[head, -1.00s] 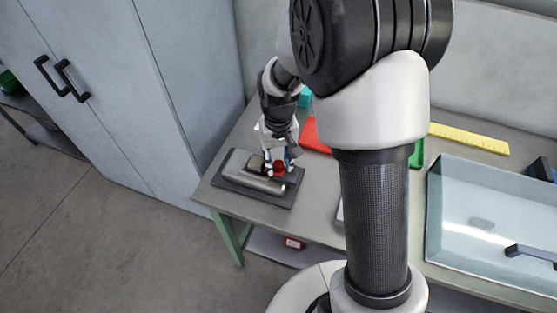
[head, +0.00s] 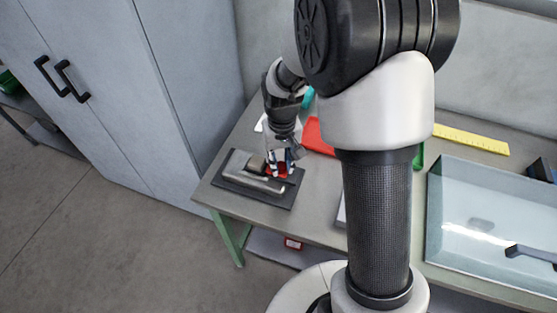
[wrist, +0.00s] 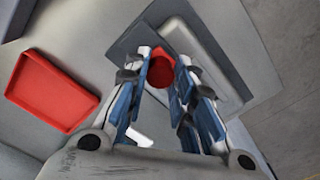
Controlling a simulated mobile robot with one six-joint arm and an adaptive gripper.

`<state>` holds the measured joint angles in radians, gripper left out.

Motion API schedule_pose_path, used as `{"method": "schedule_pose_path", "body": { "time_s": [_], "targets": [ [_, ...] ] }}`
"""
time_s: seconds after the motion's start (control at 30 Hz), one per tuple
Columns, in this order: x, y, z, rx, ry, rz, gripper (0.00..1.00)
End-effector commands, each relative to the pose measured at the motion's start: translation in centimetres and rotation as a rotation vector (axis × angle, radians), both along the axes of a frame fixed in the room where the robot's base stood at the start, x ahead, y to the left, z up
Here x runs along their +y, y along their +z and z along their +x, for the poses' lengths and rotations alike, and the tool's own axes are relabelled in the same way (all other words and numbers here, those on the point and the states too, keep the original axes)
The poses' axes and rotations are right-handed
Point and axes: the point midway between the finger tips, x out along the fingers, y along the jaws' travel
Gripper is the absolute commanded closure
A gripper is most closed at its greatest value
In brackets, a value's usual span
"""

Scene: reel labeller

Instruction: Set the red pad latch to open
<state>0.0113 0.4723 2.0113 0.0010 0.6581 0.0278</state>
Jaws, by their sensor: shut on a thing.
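The reel labeller (head: 240,164) sits on a dark base plate (head: 233,186) at the left end of the bench, with a grey body and a metal roller. The red pad latch (wrist: 160,72) shows in the wrist view between my fingertips. My gripper (wrist: 162,66) is shut on it, one finger on each side. In the head view, my gripper (head: 280,166) is at the right part of the labeller and hides most of the latch. How far the latch is turned or moved cannot be told.
A red tray (wrist: 50,92) lies on the bench near the labeller; it also shows in the head view (head: 318,136). A clear-walled bin (head: 470,205) and a yellow ruler (head: 470,138) are at the right. A tall grey cabinet (head: 110,90) stands left of the bench.

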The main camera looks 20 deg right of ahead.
Motion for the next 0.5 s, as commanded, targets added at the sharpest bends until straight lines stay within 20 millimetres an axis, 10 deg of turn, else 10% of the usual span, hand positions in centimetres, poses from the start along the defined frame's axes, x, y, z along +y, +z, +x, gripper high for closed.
{"method": "schedule_pose_path", "body": {
  "time_s": [0.43, 0.47, 0.5],
  "targets": [
    [-2.5, 0.0, -1.8, 0.001, 0.000, -0.002, 1.00],
    [-2.6, 0.0, -1.9, 0.002, 0.000, -0.002, 0.76],
    [-2.6, 0.0, -1.9, 0.002, 0.000, -0.002, 0.73]
  ]
}}
